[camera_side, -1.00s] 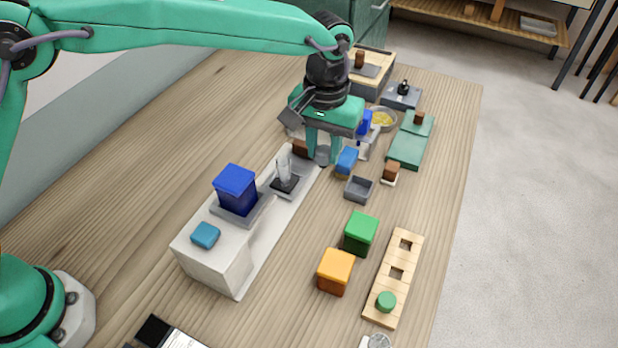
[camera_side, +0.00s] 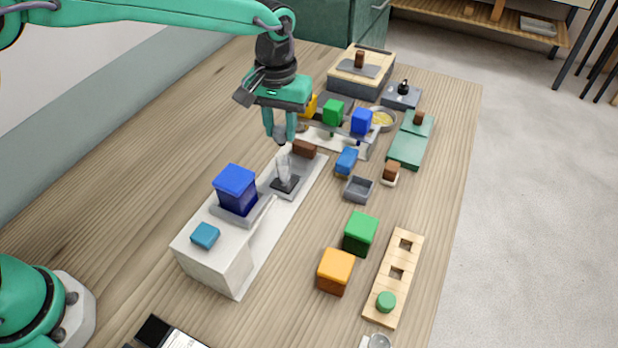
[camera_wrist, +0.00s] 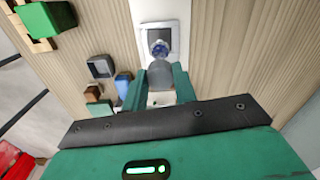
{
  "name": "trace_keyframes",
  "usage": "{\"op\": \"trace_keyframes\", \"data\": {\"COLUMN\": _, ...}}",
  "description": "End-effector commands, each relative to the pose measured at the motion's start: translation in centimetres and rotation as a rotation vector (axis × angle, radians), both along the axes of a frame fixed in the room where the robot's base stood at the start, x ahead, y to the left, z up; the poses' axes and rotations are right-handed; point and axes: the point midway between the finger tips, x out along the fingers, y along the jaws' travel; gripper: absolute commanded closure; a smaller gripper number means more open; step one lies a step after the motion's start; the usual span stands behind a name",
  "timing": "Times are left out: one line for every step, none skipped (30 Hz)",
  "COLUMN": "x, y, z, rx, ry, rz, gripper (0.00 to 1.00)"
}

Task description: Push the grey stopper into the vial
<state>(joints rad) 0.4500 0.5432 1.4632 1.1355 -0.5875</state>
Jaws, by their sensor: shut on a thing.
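My gripper (camera_side: 280,135) is shut on the grey stopper (camera_side: 280,138) and holds it in the air. The stopper also shows between the jaws in the wrist view (camera_wrist: 160,76). The clear glass vial (camera_side: 284,170) stands upright in a dark square holder (camera_side: 286,186) on the long white base. The stopper is above and slightly behind the vial in the side view, apart from it as far as I can tell. In the wrist view the vial's round top (camera_wrist: 159,48) shows just beyond the stopper; its lower part is hidden.
A dark blue block (camera_side: 236,188) and a teal pad (camera_side: 205,235) sit on the white base. A brown block (camera_side: 303,149) lies at the base's far end. A small grey tray (camera_side: 359,189) and a green block (camera_side: 360,233) stand to the right. Wood left of the base is clear.

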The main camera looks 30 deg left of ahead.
Motion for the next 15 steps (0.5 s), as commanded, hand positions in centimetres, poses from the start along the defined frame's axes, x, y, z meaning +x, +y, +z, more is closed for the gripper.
{"op": "trace_keyframes", "data": {"x": 0.0, "y": 0.0, "z": -0.3, "rx": 0.001, "ry": 0.001, "rz": 0.0, "gripper": 0.93}}
{"op": "trace_keyframes", "data": {"x": 0.0, "y": 0.0, "z": -0.5, "rx": 0.0, "ry": 0.001, "rz": 0.0, "gripper": 0.93}}
{"op": "trace_keyframes", "data": {"x": 0.0, "y": 0.0, "z": -0.8, "rx": 0.001, "ry": 0.001, "rz": 0.0, "gripper": 0.93}}
{"op": "trace_keyframes", "data": {"x": 0.0, "y": 0.0, "z": -1.0, "rx": 0.001, "ry": 0.001, "rz": 0.0, "gripper": 0.93}}
{"op": "trace_keyframes", "data": {"x": 0.0, "y": 0.0, "z": -1.3, "rx": 0.001, "ry": 0.001, "rz": 0.0, "gripper": 0.93}}
{"op": "trace_keyframes", "data": {"x": 0.0, "y": 0.0, "z": -1.6, "rx": 0.001, "ry": 0.001, "rz": 0.0, "gripper": 0.93}}
{"op": "trace_keyframes", "data": {"x": 0.0, "y": 0.0, "z": -1.8, "rx": 0.001, "ry": 0.001, "rz": 0.0, "gripper": 0.93}}
{"op": "trace_keyframes", "data": {"x": 0.0, "y": 0.0, "z": -2.1, "rx": 0.001, "ry": 0.001, "rz": 0.0, "gripper": 0.93}}
{"op": "trace_keyframes", "data": {"x": -0.1, "y": 0.0, "z": -2.4, "rx": 0.001, "ry": 0.002, "rz": 0.0, "gripper": 0.93}}
{"op": "trace_keyframes", "data": {"x": -0.1, "y": 0.0, "z": -2.7, "rx": 0.001, "ry": 0.002, "rz": 0.0, "gripper": 0.93}}
{"op": "trace_keyframes", "data": {"x": 0.0, "y": 0.0, "z": -2.9, "rx": 0.001, "ry": 0.002, "rz": 0.0, "gripper": 0.93}}
{"op": "trace_keyframes", "data": {"x": 0.0, "y": 0.0, "z": -3.2, "rx": 0.001, "ry": 0.001, "rz": 0.0, "gripper": 0.93}}
{"op": "trace_keyframes", "data": {"x": 0.0, "y": 0.0, "z": -3.4, "rx": 0.001, "ry": 0.001, "rz": 0.0, "gripper": 0.93}}
{"op": "trace_keyframes", "data": {"x": 0.0, "y": 0.0, "z": -3.6, "rx": 0.001, "ry": 0.001, "rz": 0.0, "gripper": 0.93}}
{"op": "trace_keyframes", "data": {"x": 0.0, "y": 0.0, "z": -3.8, "rx": 0.001, "ry": 0.001, "rz": 0.0, "gripper": 0.93}}
